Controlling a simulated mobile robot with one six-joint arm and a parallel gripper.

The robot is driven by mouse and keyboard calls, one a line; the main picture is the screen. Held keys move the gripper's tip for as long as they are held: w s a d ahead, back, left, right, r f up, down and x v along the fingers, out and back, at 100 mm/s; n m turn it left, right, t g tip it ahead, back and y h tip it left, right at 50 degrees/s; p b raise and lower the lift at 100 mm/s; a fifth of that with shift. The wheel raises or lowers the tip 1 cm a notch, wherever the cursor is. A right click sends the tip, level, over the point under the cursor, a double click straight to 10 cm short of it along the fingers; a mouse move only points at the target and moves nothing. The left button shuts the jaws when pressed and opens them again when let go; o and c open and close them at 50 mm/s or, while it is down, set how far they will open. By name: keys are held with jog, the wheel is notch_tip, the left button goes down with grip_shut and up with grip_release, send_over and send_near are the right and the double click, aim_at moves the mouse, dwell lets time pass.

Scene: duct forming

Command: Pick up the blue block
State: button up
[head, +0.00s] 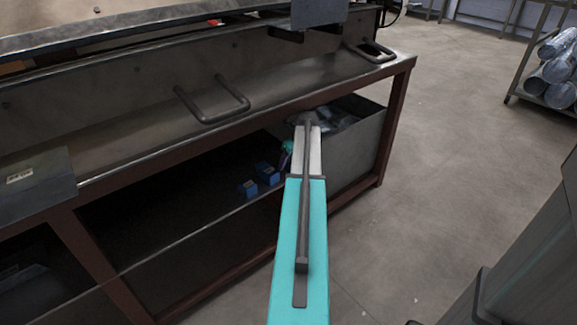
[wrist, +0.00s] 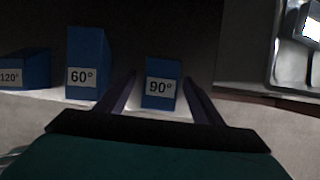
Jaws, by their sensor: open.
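Three blue blocks stand on the lower shelf in the wrist view. One labelled 90° (wrist: 161,84) is in the middle, a taller one labelled 60° (wrist: 87,62) is left of it, and one labelled 120° (wrist: 26,70) is at the left edge. My gripper (wrist: 159,80) is open, with one dark finger on each side of the 90° block in the picture. I cannot tell how deep the block lies between them. In the head view, two blue blocks (head: 248,188) and (head: 268,173) show on the shelf, labels unreadable; my arm's end is just right of them.
A grey metal bin (head: 357,150) with items in it stands right of the blocks, under the workbench (head: 290,88); its edge also shows in the wrist view. The bench top overhangs the shelf. Open floor (head: 455,150) lies to the right.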

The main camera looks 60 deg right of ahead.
jog(key=c, duration=1.4)
jog(key=shift+r, duration=0.1)
jog(key=shift+r+p, duration=0.3)
jog(key=shift+r, duration=0.05)
jog(key=s+a, duration=0.2)
jog(key=s, duration=0.3)
jog(key=s+a+p, duration=0.1)
jog(key=s, duration=0.5)
jog(key=s+a, duration=0.2)
jog(key=s, duration=0.4)
jog(key=shift+a+f+p, duration=0.15)
jog(key=shift+a+p, duration=0.15)
jog(key=shift+a, duration=0.05)
jog(key=shift+s, duration=0.1)
notch_tip(320, 180, up, 14)
jog(key=p, duration=1.4)
jog(key=shift+r, duration=0.25)
